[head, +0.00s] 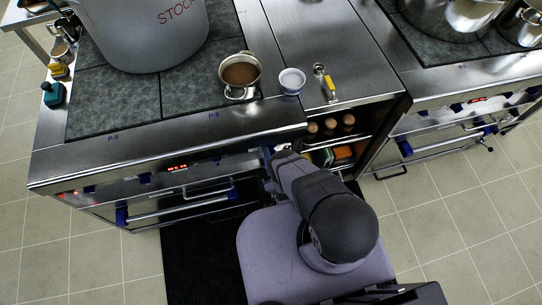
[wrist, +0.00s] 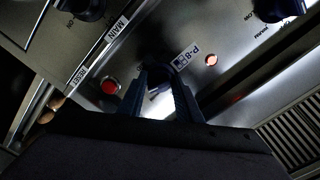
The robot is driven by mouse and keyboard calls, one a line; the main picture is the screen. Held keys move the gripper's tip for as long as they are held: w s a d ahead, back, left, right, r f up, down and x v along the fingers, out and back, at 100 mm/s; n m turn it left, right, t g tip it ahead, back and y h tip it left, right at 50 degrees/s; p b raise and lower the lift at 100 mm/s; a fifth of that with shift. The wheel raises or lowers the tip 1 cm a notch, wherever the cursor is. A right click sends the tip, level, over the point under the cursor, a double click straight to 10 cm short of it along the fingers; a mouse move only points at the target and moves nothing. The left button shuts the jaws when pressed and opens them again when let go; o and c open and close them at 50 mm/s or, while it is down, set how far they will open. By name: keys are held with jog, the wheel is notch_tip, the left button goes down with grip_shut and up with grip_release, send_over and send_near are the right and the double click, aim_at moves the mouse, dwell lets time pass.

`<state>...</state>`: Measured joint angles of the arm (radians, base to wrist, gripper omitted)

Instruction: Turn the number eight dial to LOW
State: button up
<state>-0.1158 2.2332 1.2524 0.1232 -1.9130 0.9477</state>
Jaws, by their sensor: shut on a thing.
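The number eight dial (wrist: 157,74) is a dark knob on the steel front panel, beside a white label (wrist: 186,57) reading P-8. My gripper (wrist: 160,88) has one dark finger on each side of the dial and is shut on it. The fingers and the shadow hide most of the dial, so its pointer and setting cannot be read. In the head view my gripper (head: 276,150) is at the right end of the left stove's front panel, where my arm covers the dial.
In the wrist view a red button (wrist: 109,86) sits left of the dial, near the MAIN label (wrist: 117,28). A small lit lamp (wrist: 211,60) and another dark knob (wrist: 278,8) are to the right. A saucepan (head: 239,72) and stockpot (head: 145,30) stand on the stove above.

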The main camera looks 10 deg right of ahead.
jog(key=shift+m, duration=0.3)
jog(key=o, duration=1)
jog(key=shift+o, duration=0.2)
jog(key=shift+s, duration=0.1)
jog(key=s+p, duration=0.2)
jog(key=s, duration=0.5)
jog(key=shift+p, duration=0.3)
jog(key=shift+s, duration=0.1)
